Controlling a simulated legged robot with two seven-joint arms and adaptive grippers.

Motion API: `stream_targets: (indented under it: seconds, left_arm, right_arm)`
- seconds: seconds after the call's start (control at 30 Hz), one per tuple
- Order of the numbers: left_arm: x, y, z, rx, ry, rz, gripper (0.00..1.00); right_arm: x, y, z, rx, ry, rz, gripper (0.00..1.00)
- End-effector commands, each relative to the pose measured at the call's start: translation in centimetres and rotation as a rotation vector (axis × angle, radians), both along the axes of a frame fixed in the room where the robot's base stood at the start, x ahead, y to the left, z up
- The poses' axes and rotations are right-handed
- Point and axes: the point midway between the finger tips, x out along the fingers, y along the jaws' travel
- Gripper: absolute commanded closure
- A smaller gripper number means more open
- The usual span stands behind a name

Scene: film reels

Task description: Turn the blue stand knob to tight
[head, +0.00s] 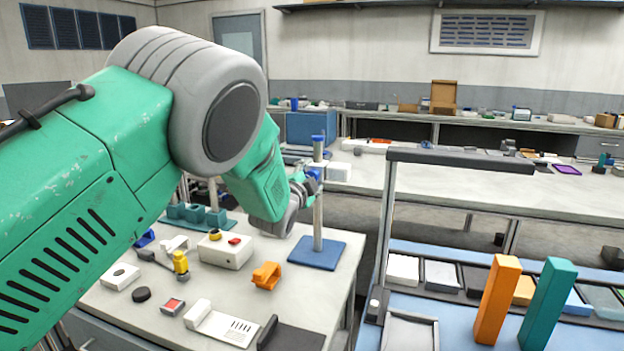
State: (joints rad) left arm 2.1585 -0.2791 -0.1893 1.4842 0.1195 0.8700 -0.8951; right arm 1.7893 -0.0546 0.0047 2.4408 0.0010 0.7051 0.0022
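The stand has a blue square base plate (318,253) on the near table, a silver upright post (318,225) and a blue cap on top. The blue stand knob (314,173) shows partway up the post, beside a white block (338,172) on the post's right side. My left gripper (302,188) is at the left of the post, close to the knob. Its fingers are mostly hidden by my green arm and wrist, so I cannot tell whether they touch the knob or are open. My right gripper is out of view.
A white box with yellow and red buttons (226,251), an orange clip (266,275) and several small parts lie on the near table.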

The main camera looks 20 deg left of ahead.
Motion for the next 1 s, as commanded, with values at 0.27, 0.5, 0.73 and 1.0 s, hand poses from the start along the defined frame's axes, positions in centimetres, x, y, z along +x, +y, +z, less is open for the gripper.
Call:
stream_targets:
  seconds: [0.27,0.5,0.73,1.0]
  left_arm:
    - [-0.3,0.0,-0.1,-0.001,0.003,0.000,0.51]
    - [-3.6,0.0,-0.1,0.001,0.003,0.000,0.51]
    - [-6.6,0.2,-0.2,0.001,0.002,0.000,0.51]
    - [-7.4,0.2,-0.2,-0.001,0.002,-0.001,0.51]
  right_arm:
    - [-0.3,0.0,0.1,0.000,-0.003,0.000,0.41]
    - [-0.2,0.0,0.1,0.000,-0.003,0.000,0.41]
    - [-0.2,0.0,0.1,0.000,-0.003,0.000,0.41]
    - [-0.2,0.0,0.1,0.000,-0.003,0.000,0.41]
